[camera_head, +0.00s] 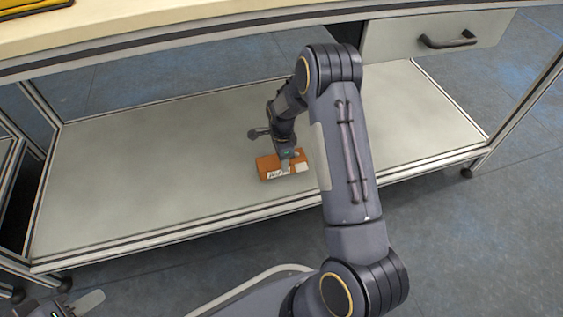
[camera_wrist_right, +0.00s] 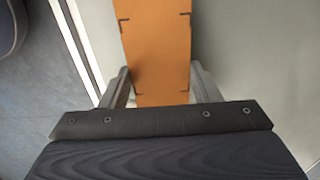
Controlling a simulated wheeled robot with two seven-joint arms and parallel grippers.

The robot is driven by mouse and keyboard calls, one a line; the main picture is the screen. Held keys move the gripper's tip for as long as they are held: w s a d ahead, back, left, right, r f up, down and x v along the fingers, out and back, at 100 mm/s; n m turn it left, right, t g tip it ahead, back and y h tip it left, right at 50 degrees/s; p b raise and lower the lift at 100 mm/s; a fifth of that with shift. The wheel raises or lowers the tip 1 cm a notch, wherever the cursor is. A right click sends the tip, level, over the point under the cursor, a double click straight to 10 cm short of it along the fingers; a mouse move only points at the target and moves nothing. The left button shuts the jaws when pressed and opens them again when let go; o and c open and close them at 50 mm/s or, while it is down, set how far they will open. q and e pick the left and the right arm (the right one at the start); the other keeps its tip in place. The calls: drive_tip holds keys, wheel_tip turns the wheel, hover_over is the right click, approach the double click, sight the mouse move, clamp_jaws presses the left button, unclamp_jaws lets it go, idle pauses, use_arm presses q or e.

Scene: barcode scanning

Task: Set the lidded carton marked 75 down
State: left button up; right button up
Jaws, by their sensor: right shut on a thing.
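An orange-brown carton (camera_head: 268,165) with white labels is at the lower shelf, near its front edge; the number on it is too small to read. My right gripper (camera_head: 287,162) reaches down to it from above and is shut on it. In the right wrist view the carton (camera_wrist_right: 158,50) lies between the two fingers of the right gripper (camera_wrist_right: 160,88). I cannot tell whether its underside touches the shelf. My left gripper (camera_head: 88,302) is partly cut off at the bottom left corner, away from the carton; its opening does not show clearly.
The grey lower shelf (camera_head: 150,160) is bare around the carton, with a metal rail along its front. The tabletop (camera_head: 150,25) overhangs it, with a drawer (camera_head: 440,40) at the right. A yellow thing (camera_head: 25,5) lies on the tabletop at top left.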

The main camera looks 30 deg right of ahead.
drive_tip(key=shift+f, duration=0.8)
use_arm(q)
drive_tip(key=shift+f, duration=0.35)
use_arm(e)
drive_tip(key=o, duration=1)
drive_tip(key=shift+f, duration=0.1)
